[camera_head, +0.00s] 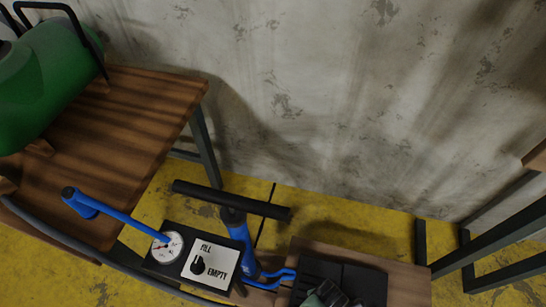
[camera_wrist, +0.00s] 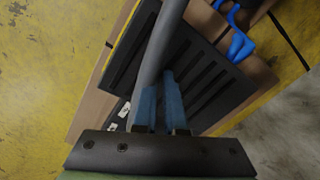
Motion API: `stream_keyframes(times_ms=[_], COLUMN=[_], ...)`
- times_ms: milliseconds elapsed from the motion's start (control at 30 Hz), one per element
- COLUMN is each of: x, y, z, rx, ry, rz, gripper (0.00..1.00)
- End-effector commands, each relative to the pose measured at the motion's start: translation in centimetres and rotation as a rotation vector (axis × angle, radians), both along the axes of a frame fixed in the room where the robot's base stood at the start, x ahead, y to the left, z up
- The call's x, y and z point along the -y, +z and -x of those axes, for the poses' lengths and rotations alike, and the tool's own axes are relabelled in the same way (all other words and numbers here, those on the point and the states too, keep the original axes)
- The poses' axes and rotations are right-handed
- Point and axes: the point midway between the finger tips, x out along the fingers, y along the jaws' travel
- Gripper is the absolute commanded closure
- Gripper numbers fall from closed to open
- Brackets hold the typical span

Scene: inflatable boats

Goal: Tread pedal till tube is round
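A black ribbed foot pedal (camera_head: 360,282) lies on a wooden board at the bottom of the head view. It also fills the middle of the wrist view (camera_wrist: 208,88) with its dark grooves. My gripper (camera_head: 328,296) is over the pedal, partly cut off by the frame edge. In the wrist view its two blue-padded fingers (camera_wrist: 160,92) point at the pedal and are close together.
A blue pump (camera_head: 238,229) with a black T-handle (camera_head: 225,199) stands left of the pedal. Beside it are a round gauge (camera_head: 167,246), a blue lever (camera_head: 112,213) and a FILL/EMPTY dial panel (camera_head: 210,262). A grey hose (camera_head: 75,245) curves along the table (camera_head: 140,110). A concrete wall stands behind.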

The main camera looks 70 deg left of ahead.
Motion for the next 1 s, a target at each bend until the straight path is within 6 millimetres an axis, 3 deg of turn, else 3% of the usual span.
stream_keyframes(times_ms=[33, 233, 633, 1000], x=[-0.2, -0.2, -0.1, -0.1], y=[-1.0, 0.5, 6.8, 6.6], z=[-0.3, -0.3, -0.1, -0.1], rx=[0.009, 0.011, 0.004, 0.004], ry=[0.001, 0.002, 0.001, 0.001], rz=[-0.005, -0.006, -0.002, -0.002], gripper=[1.0, 1.0, 1.0, 1.0])
